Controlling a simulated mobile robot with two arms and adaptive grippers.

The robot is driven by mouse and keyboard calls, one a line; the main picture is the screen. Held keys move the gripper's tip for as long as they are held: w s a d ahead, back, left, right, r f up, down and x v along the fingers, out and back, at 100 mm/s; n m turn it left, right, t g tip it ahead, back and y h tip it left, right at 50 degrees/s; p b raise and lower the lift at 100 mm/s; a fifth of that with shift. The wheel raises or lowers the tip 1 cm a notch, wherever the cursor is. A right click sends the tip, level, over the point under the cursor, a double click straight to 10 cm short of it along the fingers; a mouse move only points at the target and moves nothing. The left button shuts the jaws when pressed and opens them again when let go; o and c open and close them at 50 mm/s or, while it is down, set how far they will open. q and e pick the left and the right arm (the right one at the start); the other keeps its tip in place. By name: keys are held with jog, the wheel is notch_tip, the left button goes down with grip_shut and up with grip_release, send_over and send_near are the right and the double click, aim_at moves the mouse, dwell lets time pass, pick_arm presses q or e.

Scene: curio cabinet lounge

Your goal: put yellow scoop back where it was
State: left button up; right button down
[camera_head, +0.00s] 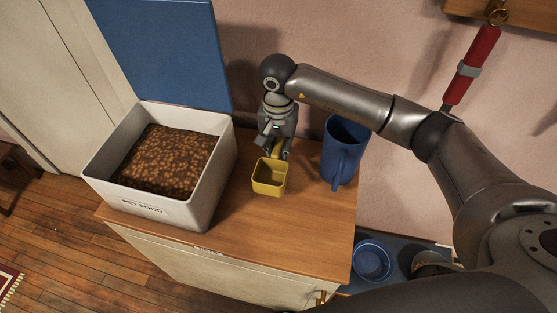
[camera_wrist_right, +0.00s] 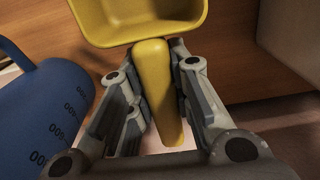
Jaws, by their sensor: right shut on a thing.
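The yellow scoop (camera_head: 270,187) is over the wooden cabinet top, between the white pet food bin and the blue jug. My right gripper (camera_head: 279,150) is shut on its handle. In the right wrist view the yellow handle (camera_wrist_right: 158,90) runs between the two fingers (camera_wrist_right: 160,95), with the scoop's bowl (camera_wrist_right: 140,22) beyond them. The bowl faces up and looks empty. I cannot tell whether the scoop touches the cabinet top. My left gripper is not in view.
The white bin (camera_head: 207,190) of brown kibble (camera_head: 165,160) stands open at left, its blue lid (camera_head: 170,50) raised. A blue measuring jug (camera_head: 342,150) stands close at right. A blue bowl (camera_head: 371,261) sits lower right. A red-handled tool (camera_head: 472,65) hangs on the wall. Cabinet top (camera_head: 310,225) is clear in front.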

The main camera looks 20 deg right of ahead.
aim_at(279, 157)
jog(key=shift+w+d+f, duration=0.1)
jog(key=shift+w+f, duration=0.05)
jog(key=shift+f, duration=0.2)
jog(key=shift+w+f+b, duration=0.2)
jog(key=shift+f+b, duration=0.55)
jog(key=shift+f, duration=0.85)
jog(key=shift+f, duration=0.1)
jog(key=c, duration=1.8)
grip_release()
jog(key=o, duration=0.5)
